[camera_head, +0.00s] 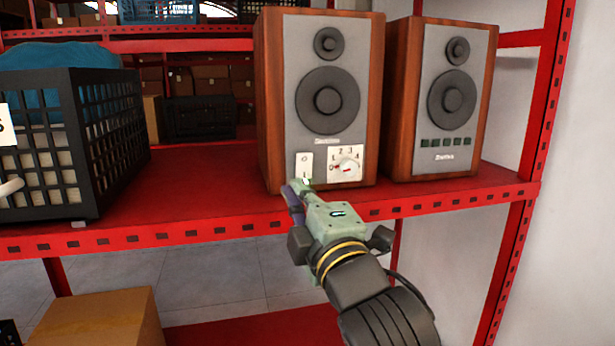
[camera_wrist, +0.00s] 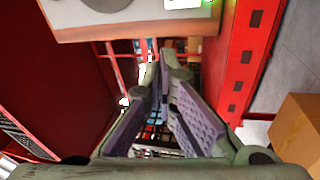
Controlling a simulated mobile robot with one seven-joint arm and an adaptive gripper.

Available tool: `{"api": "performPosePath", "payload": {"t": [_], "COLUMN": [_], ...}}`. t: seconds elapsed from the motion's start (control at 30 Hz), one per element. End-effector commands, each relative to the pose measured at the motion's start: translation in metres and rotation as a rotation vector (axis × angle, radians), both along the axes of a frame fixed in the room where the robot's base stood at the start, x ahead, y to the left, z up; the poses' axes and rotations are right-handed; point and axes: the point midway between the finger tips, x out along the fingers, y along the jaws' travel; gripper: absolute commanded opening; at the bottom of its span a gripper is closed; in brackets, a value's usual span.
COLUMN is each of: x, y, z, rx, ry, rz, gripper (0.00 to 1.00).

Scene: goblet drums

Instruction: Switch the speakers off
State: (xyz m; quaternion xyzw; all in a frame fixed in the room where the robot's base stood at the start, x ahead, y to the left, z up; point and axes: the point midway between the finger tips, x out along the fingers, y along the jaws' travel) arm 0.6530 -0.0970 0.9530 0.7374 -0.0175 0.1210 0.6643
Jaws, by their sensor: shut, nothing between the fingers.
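Two wooden speakers with grey fronts stand on the red shelf. The left speaker (camera_head: 318,75) carries a white rocker switch (camera_head: 305,163) marked O and L, and a white numbered dial (camera_head: 346,166). The right speaker (camera_head: 442,100) has a row of small dark green blocks. My gripper (camera_head: 296,187) is shut and empty, its tips just below and in front of the switch. I cannot tell whether they touch it. In the wrist view my gripper (camera_wrist: 165,62) points past the left speaker's lower edge (camera_wrist: 130,27); a green light glows by the white plate.
The red shelf (camera_head: 200,190) has a raised front rim. A black crate (camera_head: 110,125) with blue contents stands at the left. A cardboard box (camera_head: 100,320) sits lower down. A pale wall is at the right. The shelf between crate and left speaker is clear.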

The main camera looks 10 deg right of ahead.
Motion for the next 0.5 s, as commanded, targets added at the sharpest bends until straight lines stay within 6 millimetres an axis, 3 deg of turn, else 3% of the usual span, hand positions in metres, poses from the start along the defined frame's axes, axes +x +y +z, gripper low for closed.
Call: {"api": "performPosePath", "payload": {"t": [0.03, 0.1, 0.2, 0.5], "x": [-0.004, -0.008, -0.012, -0.014], "y": [-0.016, -0.030, -0.041, -0.045], "z": [-0.007, -0.013, -0.018, -0.020], "rx": [-0.029, -0.062, -0.089, -0.097], "ry": [0.020, 0.044, 0.066, 0.075], "rz": [-0.042, -0.079, -0.111, -0.119], "gripper": [0.00, 0.00, 0.00, 0.00]}}
